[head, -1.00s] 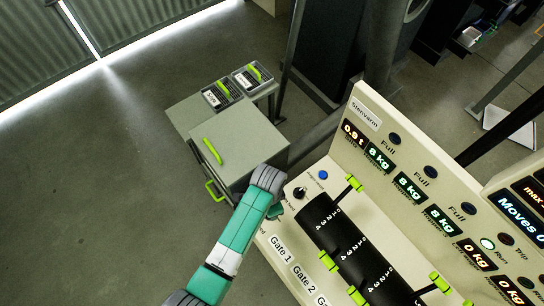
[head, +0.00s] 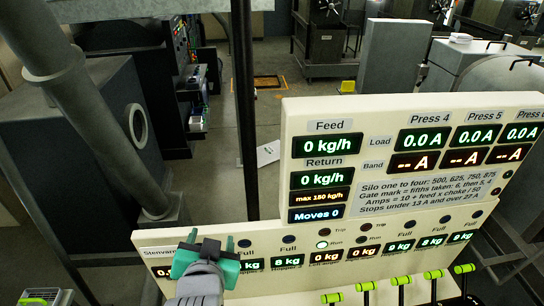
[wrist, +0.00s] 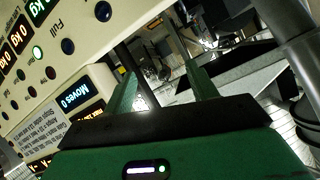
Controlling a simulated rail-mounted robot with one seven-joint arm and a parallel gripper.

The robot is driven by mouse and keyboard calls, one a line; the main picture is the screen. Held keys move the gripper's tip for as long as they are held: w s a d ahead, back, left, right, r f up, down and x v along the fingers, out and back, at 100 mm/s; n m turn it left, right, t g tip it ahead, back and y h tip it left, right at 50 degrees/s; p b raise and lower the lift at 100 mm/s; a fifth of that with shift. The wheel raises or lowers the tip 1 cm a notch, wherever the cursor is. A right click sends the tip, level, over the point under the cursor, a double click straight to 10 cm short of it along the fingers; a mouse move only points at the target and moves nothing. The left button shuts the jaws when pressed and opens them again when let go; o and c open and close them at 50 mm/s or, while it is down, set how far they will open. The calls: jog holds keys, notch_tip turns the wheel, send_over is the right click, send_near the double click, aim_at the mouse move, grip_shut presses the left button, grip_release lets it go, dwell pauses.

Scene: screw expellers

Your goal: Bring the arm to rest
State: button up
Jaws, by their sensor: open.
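My gripper (head: 213,244) is at the lower left of the head view, in front of the left part of the cream control panel (head: 470,191). Its two green fingers are apart and point up and away. Nothing shows between them. In the wrist view my gripper (wrist: 160,88) also has its fingers spread and empty, with the panel (wrist: 97,84) tilted at the left. My grey wrist hides part of the panel's lower row of displays. I cannot tell how far the fingers are from the panel face.
Several green-tipped levers (head: 401,281) stand along the panel's front edge. A dark post (head: 245,120) rises behind the panel. A dark machine (head: 75,160) with a grey pipe (head: 85,115) stands at the left. Open floor (head: 262,105) lies beyond.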

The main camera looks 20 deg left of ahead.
jog(key=d+r+t, duration=0.2)
jog(key=d+r, duration=0.2)
jog(key=r, duration=0.3)
jog(key=d+r+t, duration=0.3)
jog(key=d+r, duration=0.1)
jog(key=r, duration=0.4)
jog(key=s+d+r+t+h, duration=0.1)
jog(key=s+d+r+t, duration=0.1)
jog(key=d+r, duration=0.3)
jog(key=s+d+r+t+h, duration=0.2)
jog(key=s+d+r+t, duration=0.1)
jog(key=r, duration=0.6)
jog(key=s+d+r+t+h, duration=0.1)
jog(key=s+d+r+t, duration=0.1)
jog(key=s+d+r, duration=0.3)
notch_tip(320, 180, up, 2)
jog(key=shift+s+d+r+m+t+h+p, duration=0.25)
jog(key=shift+d+m+t+h+p, duration=0.15)
jog(key=shift+d, duration=0.45)
jog(key=shift+f, duration=0.1)
